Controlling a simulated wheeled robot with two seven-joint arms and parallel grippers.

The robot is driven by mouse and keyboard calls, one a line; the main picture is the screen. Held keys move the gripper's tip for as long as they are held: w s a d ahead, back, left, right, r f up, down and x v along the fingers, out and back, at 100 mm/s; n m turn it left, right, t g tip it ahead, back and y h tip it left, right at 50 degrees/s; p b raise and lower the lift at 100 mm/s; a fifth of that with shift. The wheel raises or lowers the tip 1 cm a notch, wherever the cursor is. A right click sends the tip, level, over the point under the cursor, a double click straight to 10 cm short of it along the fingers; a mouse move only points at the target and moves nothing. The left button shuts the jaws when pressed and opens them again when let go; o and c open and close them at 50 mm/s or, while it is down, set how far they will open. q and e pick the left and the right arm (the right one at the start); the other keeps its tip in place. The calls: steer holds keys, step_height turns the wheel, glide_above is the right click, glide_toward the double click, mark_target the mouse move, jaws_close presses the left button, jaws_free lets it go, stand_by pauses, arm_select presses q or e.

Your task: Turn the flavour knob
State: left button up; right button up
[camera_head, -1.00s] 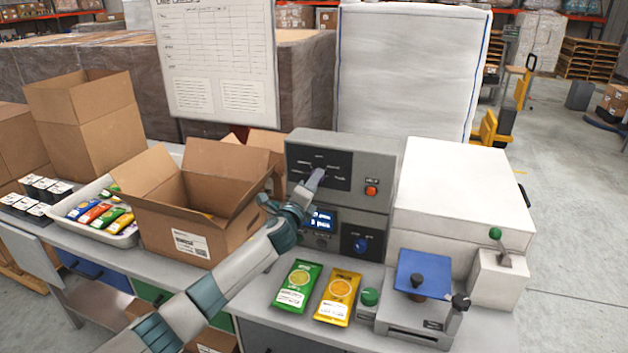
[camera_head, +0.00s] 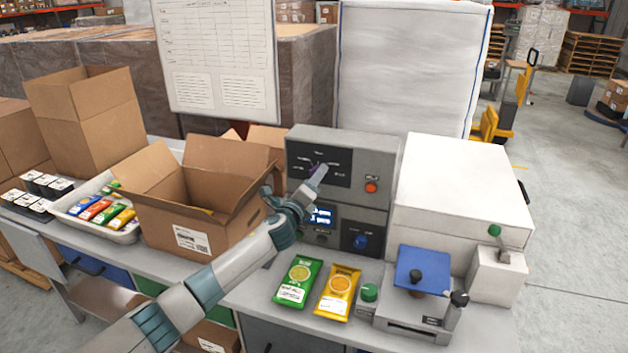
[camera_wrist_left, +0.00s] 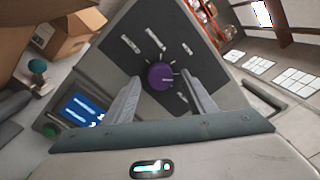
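The flavour knob is a round purple knob (camera_wrist_left: 160,76) on a dark panel (camera_wrist_left: 150,48) with several small white labels around it. In the head view, that panel (camera_head: 306,157) is on the upper front of a grey control box, and only a bit of purple shows beside my fingers. My left gripper (camera_wrist_left: 160,92) is open, with its two fingers apart and the knob between and just beyond their tips. A gap shows on both sides of the knob, so I see no grip on it. The left gripper (camera_head: 319,174) is close in front of the panel. My right gripper is not in view.
Below the panel are a lit blue display (camera_head: 321,216) and a blue knob (camera_head: 360,242). A red button (camera_head: 371,187) is to the right. Green (camera_head: 299,282) and yellow (camera_head: 338,292) packets lie on the bench. An open cardboard box (camera_head: 190,215) stands left of my arm.

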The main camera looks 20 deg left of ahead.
arm_select(q)
steer(key=shift+s, duration=0.2)
steer(key=s+a+b, duration=0.1)
steer(key=s+b, duration=0.3)
steer(key=s, duration=1.3)
steer(key=shift+f+b, duration=0.3)
steer(key=shift+b, duration=0.05)
steer(key=shift+a, duration=0.1)
